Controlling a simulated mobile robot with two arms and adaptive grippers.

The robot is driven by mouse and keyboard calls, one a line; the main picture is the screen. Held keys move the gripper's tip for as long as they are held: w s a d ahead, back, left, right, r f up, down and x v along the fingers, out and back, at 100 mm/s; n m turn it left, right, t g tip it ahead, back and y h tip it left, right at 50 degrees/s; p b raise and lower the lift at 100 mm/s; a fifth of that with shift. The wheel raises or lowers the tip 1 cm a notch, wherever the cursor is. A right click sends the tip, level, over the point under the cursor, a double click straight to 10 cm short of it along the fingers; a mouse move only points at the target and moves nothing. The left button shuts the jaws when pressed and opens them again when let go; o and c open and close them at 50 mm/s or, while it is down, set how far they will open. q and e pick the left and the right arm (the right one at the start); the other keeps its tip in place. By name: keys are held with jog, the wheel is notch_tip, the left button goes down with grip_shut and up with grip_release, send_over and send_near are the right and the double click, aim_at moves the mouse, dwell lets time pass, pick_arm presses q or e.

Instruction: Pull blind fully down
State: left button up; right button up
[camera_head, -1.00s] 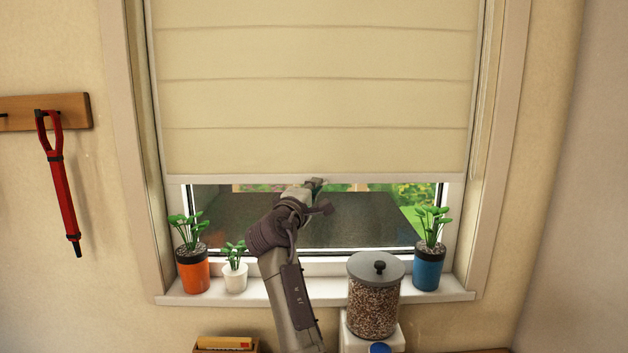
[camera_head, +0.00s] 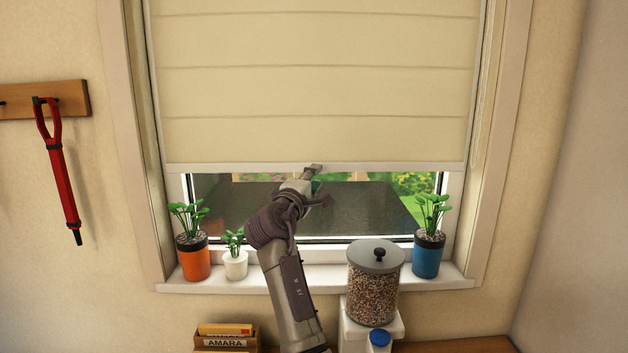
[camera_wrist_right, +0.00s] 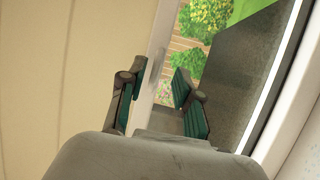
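The cream fabric blind (camera_head: 315,90) covers most of the window, and its pale bottom bar (camera_head: 400,166) hangs level above the sill with a band of glass showing beneath. In the head view my right gripper (camera_head: 314,170) reaches up to the bar near its middle. In the right wrist view its two teal-padded fingers (camera_wrist_right: 160,100) are apart, one on the blind side and one on the glass side of the bar (camera_wrist_right: 152,75). Whether either finger touches the bar is unclear. My left gripper is not in view.
On the sill (camera_head: 215,286) stand an orange pot (camera_head: 194,262), a white pot (camera_head: 235,264) and a blue pot (camera_head: 427,258). A lidded jar (camera_head: 373,290) stands in front, right of my arm. A red strap (camera_head: 62,185) hangs left of the window.

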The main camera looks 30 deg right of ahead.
jog(key=v, duration=1.1)
jog(key=shift+a, duration=0.3)
jog(key=shift+s+f, duration=0.15)
